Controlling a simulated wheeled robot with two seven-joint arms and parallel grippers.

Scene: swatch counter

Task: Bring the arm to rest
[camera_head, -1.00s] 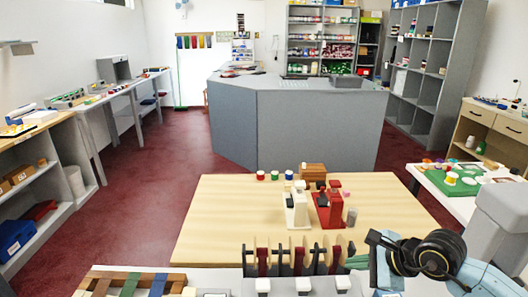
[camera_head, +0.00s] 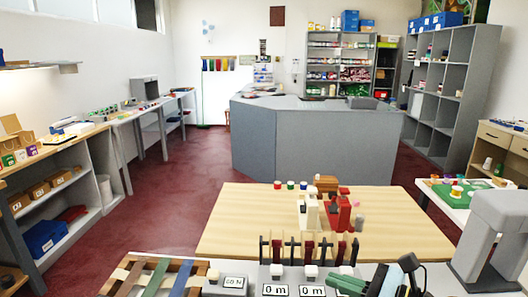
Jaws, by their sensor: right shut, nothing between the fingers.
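A small dark part that looks like my right gripper (camera_head: 409,265) shows at the bottom edge, right of centre, above the near counter (camera_head: 450,274). Its fingers are hard to make out; it appears shut and empty. Most of my right arm is out of view. My left gripper and left arm are not in view.
Green rolls (camera_head: 350,285) lie close to the gripper. A grey arch-shaped machine (camera_head: 497,222) stands at its right. A rack with dark dividers (camera_head: 308,250) stands left of it. Beyond, a wooden table (camera_head: 250,215) carries a red device (camera_head: 340,212) and a cream device (camera_head: 310,210).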

